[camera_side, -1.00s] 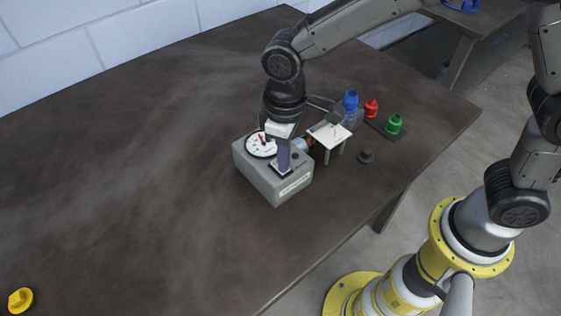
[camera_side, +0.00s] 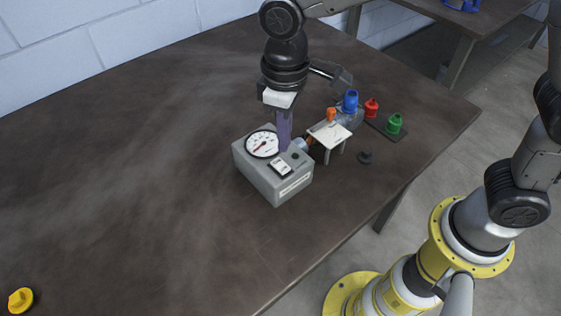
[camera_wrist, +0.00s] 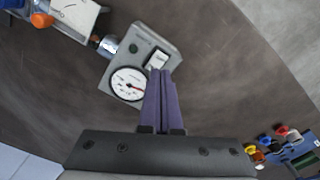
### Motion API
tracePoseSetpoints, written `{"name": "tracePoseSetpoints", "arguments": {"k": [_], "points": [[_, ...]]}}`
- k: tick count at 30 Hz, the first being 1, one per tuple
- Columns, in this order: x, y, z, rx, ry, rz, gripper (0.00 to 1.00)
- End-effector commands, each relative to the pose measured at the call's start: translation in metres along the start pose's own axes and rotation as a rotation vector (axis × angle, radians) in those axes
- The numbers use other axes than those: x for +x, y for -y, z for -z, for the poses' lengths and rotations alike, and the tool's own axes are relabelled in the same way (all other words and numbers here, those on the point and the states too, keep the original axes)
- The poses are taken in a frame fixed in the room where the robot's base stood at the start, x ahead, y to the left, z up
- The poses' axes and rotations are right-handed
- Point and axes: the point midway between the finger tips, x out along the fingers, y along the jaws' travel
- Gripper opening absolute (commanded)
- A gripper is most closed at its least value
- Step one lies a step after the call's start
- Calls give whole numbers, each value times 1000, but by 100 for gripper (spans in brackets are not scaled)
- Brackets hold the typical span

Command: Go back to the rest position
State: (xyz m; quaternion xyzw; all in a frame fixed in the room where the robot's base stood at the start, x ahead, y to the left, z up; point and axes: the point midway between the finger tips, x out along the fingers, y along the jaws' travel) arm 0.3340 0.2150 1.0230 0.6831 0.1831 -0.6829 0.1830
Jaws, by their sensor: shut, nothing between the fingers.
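My gripper (camera_side: 284,147) is shut and empty, with its purple fingers pointing down. In the side view its tips show over the back of the grey box, near the dial gauge (camera_side: 262,144) and the white rocker switch (camera_side: 280,169). The grey box (camera_side: 290,188) stands on the table. In the wrist view my gripper (camera_wrist: 161,72) also shows with its fingers together, and the tips overlap the picture of the box (camera_wrist: 139,42) beside the gauge (camera_wrist: 129,84). The exact gap between tips and box is hard to tell.
Right of the box are a small white stand (camera_side: 330,134), an orange part (camera_side: 331,114), and blue (camera_side: 350,101), red (camera_side: 371,108) and green (camera_side: 394,124) pieces. A dark knob (camera_side: 365,156) lies in front. A yellow piece (camera_side: 20,299) lies far left.

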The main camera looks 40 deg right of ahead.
Motion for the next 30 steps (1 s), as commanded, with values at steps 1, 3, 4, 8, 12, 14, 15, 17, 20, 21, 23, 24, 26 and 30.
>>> {"name": "tracePoseSetpoints", "arguments": {"k": [1,3,4,8,12,14,15,17,20,21,23,24,26,30], "points": [[-3,0,0,0,-1,0,0],[-6,0,0,0,0,0,0],[-7,0,0,0,0,0,0],[-8,0,0,0,0,0,0],[-8,0,0,0,0,0,0],[-8,-2,0,4,0,0,0],[-9,-5,0,13,-2,0,0],[-20,-15,0,37,-30,1,0],[-50,-40,-10,101,-100,0,0],[-63,-52,-20,134,-129,-3,0],[-81,-69,-40,185,-175,-8,0],[-92,-79,-55,219,-206,-13,0],[-104,-92,-79,267,-251,-23,0],[-120,-110,-138,372,-346,-52,0]]}}
